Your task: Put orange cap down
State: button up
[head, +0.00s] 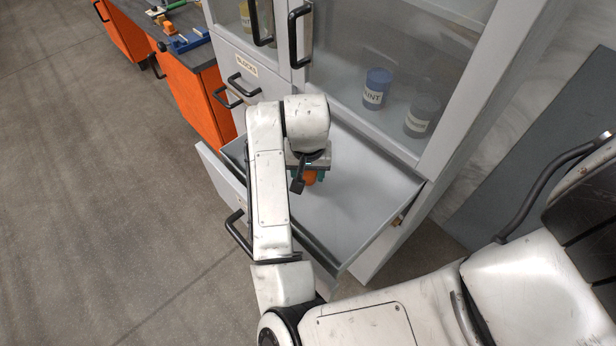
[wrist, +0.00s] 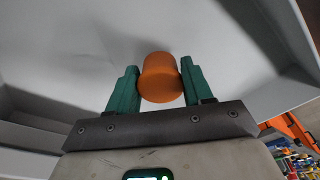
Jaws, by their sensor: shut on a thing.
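The orange cap (wrist: 160,78) is a plain orange cylinder held between the two green fingers of my gripper (wrist: 155,88) in the wrist view. In the head view the cap (head: 309,177) shows only in part below my wrist, and my gripper (head: 312,173) is over the open grey drawer (head: 375,205). The drawer floor is bare around the cap. I cannot tell whether the cap touches the drawer floor.
The drawer is pulled out of a grey cabinet (head: 440,150) with glass doors. A blue paint jar (head: 376,88) and a grey jar (head: 421,115) stand behind the glass. An orange workbench (head: 197,100) with tools is at the upper left. The floor on the left is clear.

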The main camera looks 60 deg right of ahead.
aim_at(308, 175)
jog(key=shift+f, duration=1.55)
jog(key=shift+f, duration=0.1)
jog(key=o, duration=1)
jog(key=r, duration=0.4)
jog(key=a+r, duration=0.1)
jog(key=r, duration=0.3)
jog(key=s+r, duration=0.1)
jog(key=r, duration=0.3)
jog(key=shift+a+r, duration=0.1)
jog(key=shift+a, duration=0.15)
